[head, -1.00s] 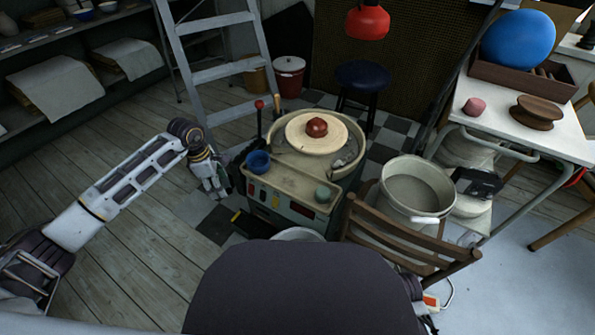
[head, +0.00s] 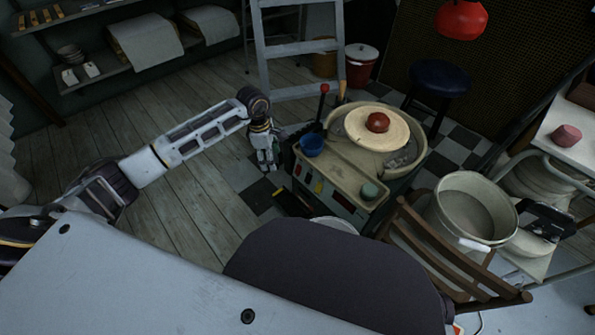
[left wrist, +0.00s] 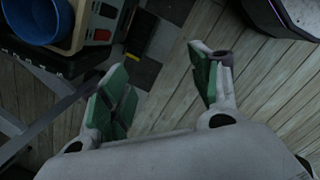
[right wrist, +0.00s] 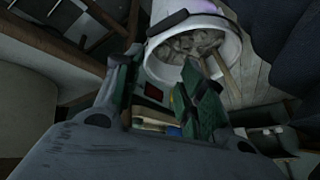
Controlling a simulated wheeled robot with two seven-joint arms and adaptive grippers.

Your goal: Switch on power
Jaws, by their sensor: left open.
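The pottery wheel (head: 345,178) stands on the floor with a pale round wheel head and a reddish lump of clay (head: 378,122) on it. Its front panel has small red and yellow controls (head: 318,187); which one is the power switch I cannot tell. Part of the panel also shows in the left wrist view (left wrist: 101,36). My left gripper (head: 267,162) is open and empty, just left of the wheel's front corner, apart from it. In its wrist view the fingers (left wrist: 158,80) are spread over floor. My right gripper (right wrist: 157,85) is open and empty, hidden in the head view.
A red-knobbed lever (head: 324,90) rises behind the cup.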

